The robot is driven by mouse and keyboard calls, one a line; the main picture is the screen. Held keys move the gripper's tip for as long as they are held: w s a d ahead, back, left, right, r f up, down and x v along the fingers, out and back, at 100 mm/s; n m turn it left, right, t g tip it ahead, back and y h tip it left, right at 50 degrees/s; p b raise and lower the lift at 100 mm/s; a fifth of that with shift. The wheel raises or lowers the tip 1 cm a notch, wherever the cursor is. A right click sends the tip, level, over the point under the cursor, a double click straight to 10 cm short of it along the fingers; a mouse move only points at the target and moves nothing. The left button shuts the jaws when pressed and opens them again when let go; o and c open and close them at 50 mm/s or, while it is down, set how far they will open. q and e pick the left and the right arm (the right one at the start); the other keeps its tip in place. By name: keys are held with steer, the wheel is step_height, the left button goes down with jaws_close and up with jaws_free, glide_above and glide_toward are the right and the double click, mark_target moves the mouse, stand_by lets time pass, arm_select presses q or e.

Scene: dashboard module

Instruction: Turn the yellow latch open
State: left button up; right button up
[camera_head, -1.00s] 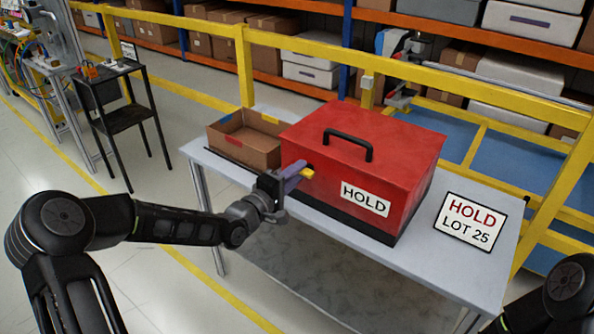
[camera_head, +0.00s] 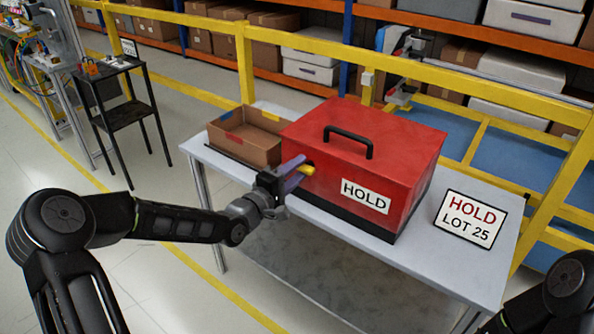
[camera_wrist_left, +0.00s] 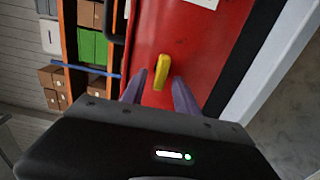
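In the left wrist view the yellow latch (camera_wrist_left: 161,72) is a short bar, slightly tilted, on the red face. My left gripper (camera_head: 294,173) is at the latch with its purple fingers spread apart. In the left wrist view the fingers of my left gripper (camera_wrist_left: 159,92) lie on either side of the latch's line, with visible gaps to it. My right gripper is out of view; only part of that arm shows at bottom right.
An open cardboard box (camera_head: 248,138) stands on the table left of the red box. A yellow rail (camera_head: 420,75) runs behind the table (camera_head: 400,270).

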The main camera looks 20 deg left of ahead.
arm_select(q)
steer(key=v, duration=0.8)
stand_by(0.4)
steer(key=s+f+m+g+y, duration=0.2)
steer(key=s+f+m+g, duration=0.1)
steer(key=f, duration=0.6)
steer(key=s+f+m+g+y, duration=0.1)
steer(key=s+f+m+g, duration=0.15)
steer(key=f, duration=0.75)
steer(key=s+d+f+m+g, duration=0.2)
steer(key=s+d+f, duration=0.3)
steer(key=s, duration=0.4)
steer(key=s+d+f+m+g, duration=0.2)
steer(key=s+d+f+g, duration=0.3)
steer(key=s, duration=0.4)
steer(key=s+d+f+m+g, duration=0.2)
steer(key=s+d+f+g, duration=0.1)
steer(key=s+d+f, duration=0.2)
steer(key=s+f, duration=0.2)
steer(key=s, duration=0.2)
steer(key=shift+s+f, duration=0.2)
steer(key=shift+s, duration=0.05)
